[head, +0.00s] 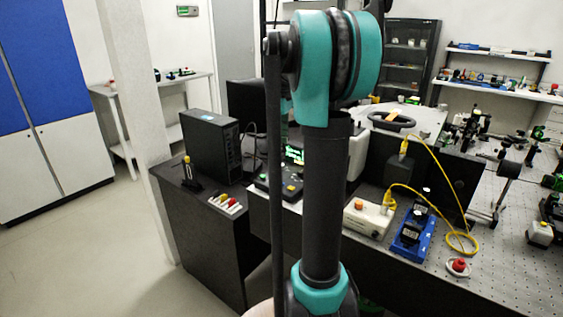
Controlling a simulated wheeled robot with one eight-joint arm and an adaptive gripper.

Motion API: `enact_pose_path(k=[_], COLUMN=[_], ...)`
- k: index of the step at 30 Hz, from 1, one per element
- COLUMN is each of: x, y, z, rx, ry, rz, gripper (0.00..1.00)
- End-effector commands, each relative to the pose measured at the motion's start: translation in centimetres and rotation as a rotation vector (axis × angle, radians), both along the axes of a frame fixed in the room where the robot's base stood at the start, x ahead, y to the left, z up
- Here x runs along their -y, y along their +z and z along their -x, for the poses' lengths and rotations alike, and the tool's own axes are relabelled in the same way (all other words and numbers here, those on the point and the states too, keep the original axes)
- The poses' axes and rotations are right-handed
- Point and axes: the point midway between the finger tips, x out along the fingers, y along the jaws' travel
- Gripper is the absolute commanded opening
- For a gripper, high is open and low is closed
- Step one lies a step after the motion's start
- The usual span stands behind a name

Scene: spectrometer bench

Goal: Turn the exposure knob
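A dark control box (267,184) with a lit green display (294,154) stands on the bench, partly hidden behind my arm. A small yellow knob or button (291,188) shows on it. I cannot tell which part is the exposure knob; it may be hidden or too small to make out. A white box (366,219) with an orange button on top stands right of my arm. My upright arm fills the middle of the head view. My gripper is not visible, so its distance from the control box cannot be told.
A black computer tower (211,146) and several small coloured items (226,203) are on the dark bench at left. A blue device (414,232), a yellow cable (462,240) and a red button (458,265) are on the perforated table. The floor (80,255) at left is clear.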

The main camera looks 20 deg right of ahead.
Motion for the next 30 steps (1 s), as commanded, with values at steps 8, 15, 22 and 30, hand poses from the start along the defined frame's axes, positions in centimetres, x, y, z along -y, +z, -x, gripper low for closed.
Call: enact_pose_path(k=[8, 15, 22, 30], x=[0.0, 0.0, 0.0, 0.0], y=[-5.4, -8.2, -8.9, -8.9], z=[0.0, 0.0, 0.0, 0.0], rx=[0.000, 0.000, 0.000, 0.000], ry=[0.000, 0.000, 0.000, 0.000], rz=[0.000, 0.000, 0.000, 0.000], gripper=[0.39, 0.39, 0.39, 0.27])
